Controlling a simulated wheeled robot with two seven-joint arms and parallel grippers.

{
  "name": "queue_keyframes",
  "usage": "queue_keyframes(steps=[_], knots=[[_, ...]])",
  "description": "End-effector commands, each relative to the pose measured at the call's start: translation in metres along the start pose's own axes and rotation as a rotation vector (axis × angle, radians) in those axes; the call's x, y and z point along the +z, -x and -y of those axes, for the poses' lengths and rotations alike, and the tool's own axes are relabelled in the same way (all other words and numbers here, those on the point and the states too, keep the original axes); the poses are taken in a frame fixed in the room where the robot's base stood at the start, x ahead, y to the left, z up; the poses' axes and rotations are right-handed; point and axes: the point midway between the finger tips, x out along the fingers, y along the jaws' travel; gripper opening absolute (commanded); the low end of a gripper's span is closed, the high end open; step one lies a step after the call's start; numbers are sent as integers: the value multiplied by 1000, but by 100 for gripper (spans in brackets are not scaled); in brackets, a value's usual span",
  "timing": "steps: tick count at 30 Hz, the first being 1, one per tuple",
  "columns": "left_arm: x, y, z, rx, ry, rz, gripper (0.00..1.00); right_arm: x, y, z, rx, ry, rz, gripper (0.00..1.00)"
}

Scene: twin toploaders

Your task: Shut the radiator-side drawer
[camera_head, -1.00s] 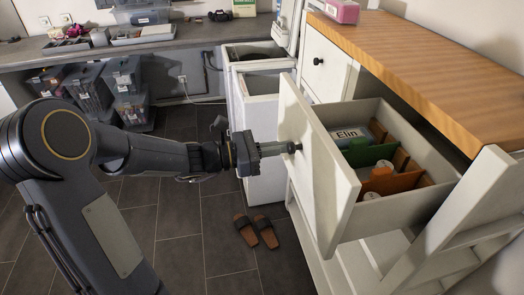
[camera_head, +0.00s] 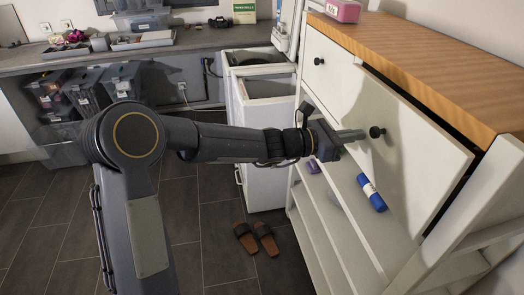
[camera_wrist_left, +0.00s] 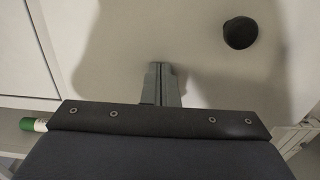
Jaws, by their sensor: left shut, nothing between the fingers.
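The drawer (camera_head: 425,155) with the white front is pushed nearly in under the wooden top. A dark gap shows along its upper edge, so its front stands a little proud of the cabinet. My right gripper is not in view.
A neighbouring drawer (camera_head: 325,70) with its own knob looks flush. Open shelves below hold a blue roll (camera_head: 371,192) and a purple item (camera_head: 313,167). White open-topped machines (camera_head: 262,110) stand left of the cabinet. Sandals (camera_head: 256,238) lie on the dark floor.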

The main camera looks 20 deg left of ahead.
Motion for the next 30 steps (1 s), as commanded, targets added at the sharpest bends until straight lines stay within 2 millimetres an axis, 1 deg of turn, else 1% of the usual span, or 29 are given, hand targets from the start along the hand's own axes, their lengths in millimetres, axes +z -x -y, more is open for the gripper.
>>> queue_keyframes(steps=[1,6,12,18,30], knots=[[-1,-8,1,-3,1,1,0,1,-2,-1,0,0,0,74],[-1,-26,1,-2,0,0,0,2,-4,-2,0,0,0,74],[0,-37,0,-1,1,0,0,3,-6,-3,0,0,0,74],[1,-41,0,0,1,1,0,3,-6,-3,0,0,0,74],[3,-41,0,-1,0,5,0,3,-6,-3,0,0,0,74]])
